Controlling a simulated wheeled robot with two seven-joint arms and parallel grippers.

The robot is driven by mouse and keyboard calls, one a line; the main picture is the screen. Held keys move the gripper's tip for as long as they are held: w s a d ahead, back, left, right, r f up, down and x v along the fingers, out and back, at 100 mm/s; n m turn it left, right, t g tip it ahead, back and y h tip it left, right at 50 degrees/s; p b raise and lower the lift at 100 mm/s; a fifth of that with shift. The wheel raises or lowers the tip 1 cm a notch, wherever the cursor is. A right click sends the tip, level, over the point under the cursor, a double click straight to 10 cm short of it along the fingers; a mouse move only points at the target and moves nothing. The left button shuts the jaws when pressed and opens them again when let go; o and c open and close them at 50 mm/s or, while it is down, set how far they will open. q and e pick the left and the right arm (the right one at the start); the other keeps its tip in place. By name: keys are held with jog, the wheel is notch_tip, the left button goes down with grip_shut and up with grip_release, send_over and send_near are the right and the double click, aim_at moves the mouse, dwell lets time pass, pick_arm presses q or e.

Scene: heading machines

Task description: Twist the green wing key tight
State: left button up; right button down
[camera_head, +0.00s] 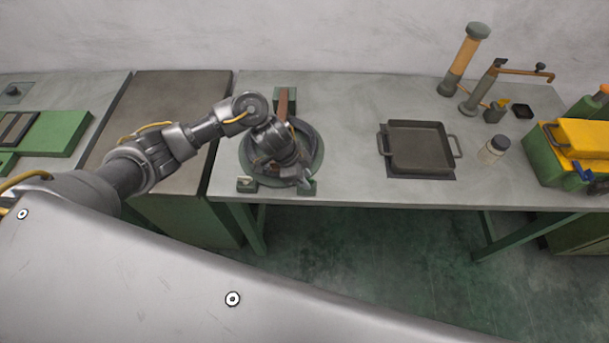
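My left gripper (303,181) reaches in from the left and points down over a round green-rimmed fixture (316,151) on the grey bench. The arm and gripper cover much of the fixture's middle. A small green piece (308,189) shows at the fixture's front edge, right by the fingertips; it may be the wing key, but it is too small to be sure. I cannot tell whether the fingers are open or shut, or whether they touch it. My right gripper is not in view.
A dark square pan (418,146) with side handles sits on the grey bench (345,130) to the right. Beyond it are a small jar (493,150), an orange-handled stand (484,87), an orange column (464,65) and a green-and-yellow box (581,140). Bench between fixture and pan is clear.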

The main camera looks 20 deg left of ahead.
pick_arm(q)
jog(key=c, duration=0.5)
jog(key=shift+s, duration=0.1)
grip_shut()
